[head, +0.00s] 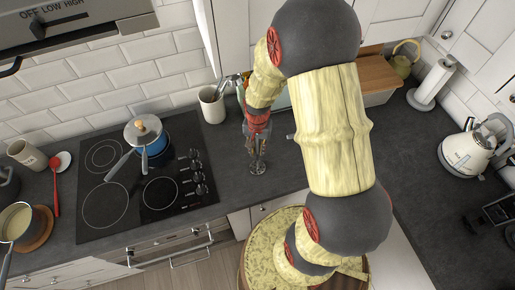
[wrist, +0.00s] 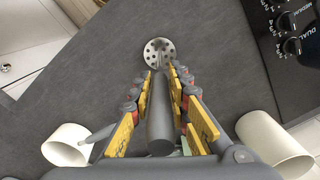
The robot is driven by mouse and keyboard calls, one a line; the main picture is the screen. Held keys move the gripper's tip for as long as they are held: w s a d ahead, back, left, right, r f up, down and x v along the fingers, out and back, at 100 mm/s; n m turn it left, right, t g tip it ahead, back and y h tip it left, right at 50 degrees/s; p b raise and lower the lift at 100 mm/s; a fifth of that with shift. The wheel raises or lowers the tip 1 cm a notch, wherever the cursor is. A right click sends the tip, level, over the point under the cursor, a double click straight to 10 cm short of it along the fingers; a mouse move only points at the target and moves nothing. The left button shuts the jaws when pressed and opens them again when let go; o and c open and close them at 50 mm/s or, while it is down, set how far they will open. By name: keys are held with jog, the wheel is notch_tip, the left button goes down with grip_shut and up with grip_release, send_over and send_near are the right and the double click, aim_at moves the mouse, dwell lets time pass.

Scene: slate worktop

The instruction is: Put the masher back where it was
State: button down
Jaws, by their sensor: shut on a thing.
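The masher is a grey utensil with a round perforated head (wrist: 158,54) and a thick handle (wrist: 160,115). My gripper (wrist: 160,75) is shut on it, with a yellow-and-red finger on each side of the handle. In the head view my gripper (head: 256,142) is over the worktop right of the hob, pointing down. The masher's head (head: 257,167) shows just below the fingers; whether it touches the worktop I cannot tell. The upper handle is hidden by my gripper in the head view.
A white crock (head: 212,104) with utensils stands by the wall, left of my gripper. The black hob (head: 105,205) carries a blue pan (head: 150,140). A white kettle (head: 470,150) stands at right. A second white container (wrist: 66,145) shows in the wrist view. Worktop around the masher's head is clear.

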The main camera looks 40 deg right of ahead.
jog(key=shift+f, duration=0.15)
jog(key=c, duration=1.7)
grip_release()
notch_tip(320, 180, up, 12)
jog(key=shift+r, duration=0.2)
jog(key=s+a+r+n+t, duration=0.2)
jog(key=s+a+r+n, duration=0.1)
jog(key=r, duration=0.4)
jog(key=s+a+r+n+t, duration=0.1)
jog(key=s+a+r+n, duration=0.2)
jog(key=s+a+r, duration=0.2)
jog(key=s+a+r+n+t, duration=0.2)
jog(key=s+a+r+n, duration=0.1)
jog(key=r, duration=0.6)
jog(key=shift+s+a+n+t, duration=0.3)
jog(key=shift+s+a+n, duration=0.1)
jog(key=shift+s+a, duration=0.15)
